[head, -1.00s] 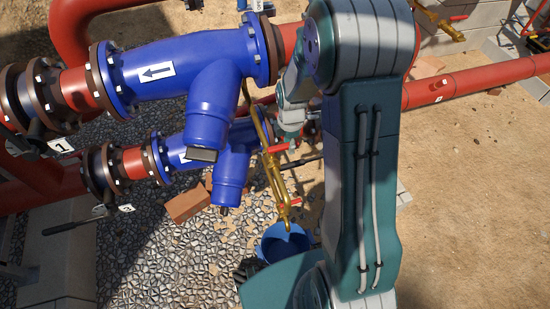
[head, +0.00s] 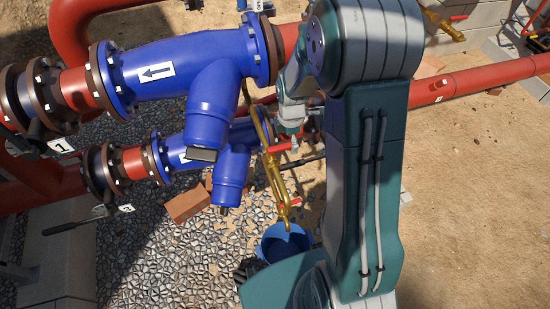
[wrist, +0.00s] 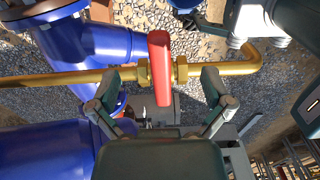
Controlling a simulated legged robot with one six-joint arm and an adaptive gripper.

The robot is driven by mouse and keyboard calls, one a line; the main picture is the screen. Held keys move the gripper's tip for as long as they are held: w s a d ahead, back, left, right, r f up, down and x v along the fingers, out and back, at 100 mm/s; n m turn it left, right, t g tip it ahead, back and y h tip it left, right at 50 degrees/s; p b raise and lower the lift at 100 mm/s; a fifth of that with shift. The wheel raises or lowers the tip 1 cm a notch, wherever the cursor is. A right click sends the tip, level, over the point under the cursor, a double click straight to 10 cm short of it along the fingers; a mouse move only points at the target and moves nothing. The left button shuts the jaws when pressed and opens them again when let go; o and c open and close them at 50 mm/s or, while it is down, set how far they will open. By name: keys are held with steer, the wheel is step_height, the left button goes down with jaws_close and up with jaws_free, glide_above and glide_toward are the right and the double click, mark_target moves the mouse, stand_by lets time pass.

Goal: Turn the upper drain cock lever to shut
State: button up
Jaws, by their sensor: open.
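In the wrist view a red lever (wrist: 160,72) lies across a brass drain pipe (wrist: 60,79), roughly at right angles to it. My gripper (wrist: 160,88) is open, with one finger on each side of the lever and clear gaps between. No contact with the lever shows. In the head view a red lever (head: 281,148) shows beside the brass pipework (head: 272,175), left of my arm. A second red lever (head: 294,202) is lower on the brass pipework. My fingers are hidden or too small to tell there.
Blue strainer bodies (head: 185,72) stand close on the left, with flanges and red pipes. A blue bucket (head: 284,243) stands under the brass outlet. A brick (head: 187,204) lies on the gravel.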

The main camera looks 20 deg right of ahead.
mark_target(289, 144)
steer(key=shift+r, duration=2.75)
steer(key=shift+r, duration=0.1)
step_height(289, 144, up, 12)
steer(key=s+a+r+m+t, duration=0.2)
steer(key=s+r+m, duration=0.1)
steer(key=s+m, duration=0.6)
steer(key=s+a+r+m+t, duration=0.3)
steer(key=s+r+m, duration=0.1)
steer(key=s+m, duration=0.4)
steer(key=s, duration=0.2)
steer(key=shift+s+a+m+t, duration=0.3)
steer(key=shift+m, duration=0.1)
steer(key=shift+r, duration=0.1)
